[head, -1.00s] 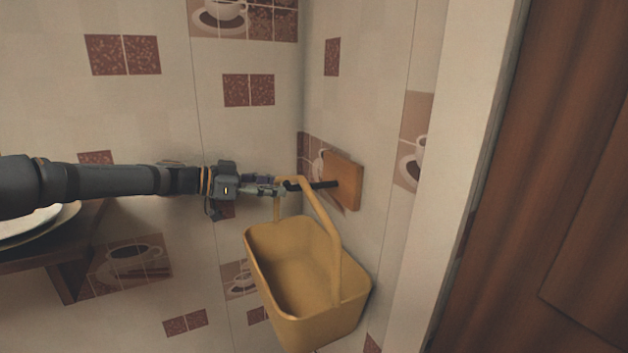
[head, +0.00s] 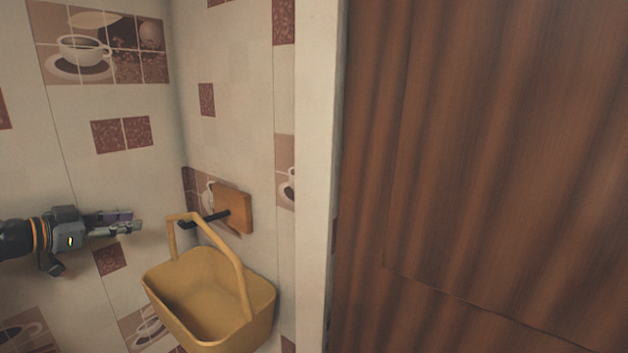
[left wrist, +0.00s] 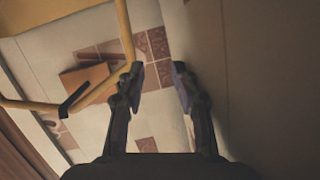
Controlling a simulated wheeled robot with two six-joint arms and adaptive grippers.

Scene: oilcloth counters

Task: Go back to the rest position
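My left gripper (head: 132,221) comes in from the left in the head view, a little left of the yellow basket (head: 252,318) and apart from it. In the left wrist view its two fingers (left wrist: 158,78) stand apart with nothing between them. The basket hangs by its handle from a black hook (head: 206,219) on a wooden plate (head: 236,208) fixed to the wall. The hook (left wrist: 76,98) and part of the basket handle (left wrist: 126,35) also show in the left wrist view. My right gripper is in neither view.
A white door frame or wall edge (head: 318,150) stands right of the basket. A large brown wooden panel (head: 480,170) fills the right side. The tiled wall (head: 60,140) lies behind the left gripper.

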